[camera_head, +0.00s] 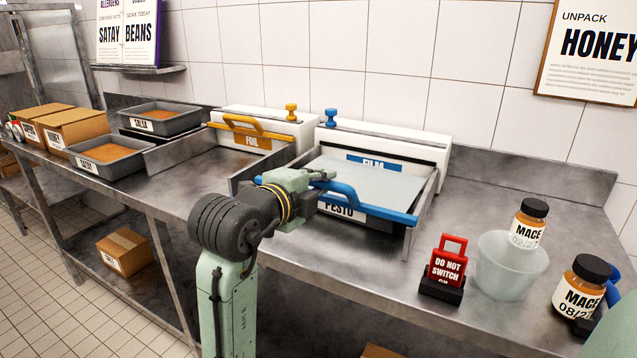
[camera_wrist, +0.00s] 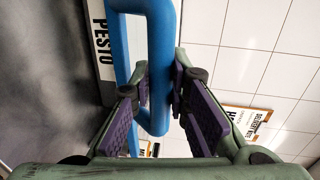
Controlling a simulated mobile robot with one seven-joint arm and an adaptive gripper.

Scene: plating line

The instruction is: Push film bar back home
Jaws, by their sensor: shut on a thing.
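The film bar (camera_head: 388,212) is blue and sits out at the front of the film dispenser (camera_head: 436,152), across the front of the pesto tray. A pale sheet of film (camera_head: 375,185) stretches from the dispenser to the bar over the tray. The tray's PESTO label (camera_head: 341,209) shows below the bar. My gripper (camera_head: 318,181) is at the bar's handle, left of the bar's middle. In the wrist view, the blue handle (camera_wrist: 158,70) passes between my purple finger pads, which are shut on it. My gripper hides part of the handle in the head view.
The foil dispenser (camera_head: 267,115) with its yellow bar (camera_head: 235,127) stands left of the film one. Salsa (camera_head: 160,118) and satay (camera_head: 107,158) trays are further left. A red DO NOT SWITCH sign (camera_head: 447,263), a clear tub (camera_head: 512,265) and mace jars (camera_head: 578,287) stand right.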

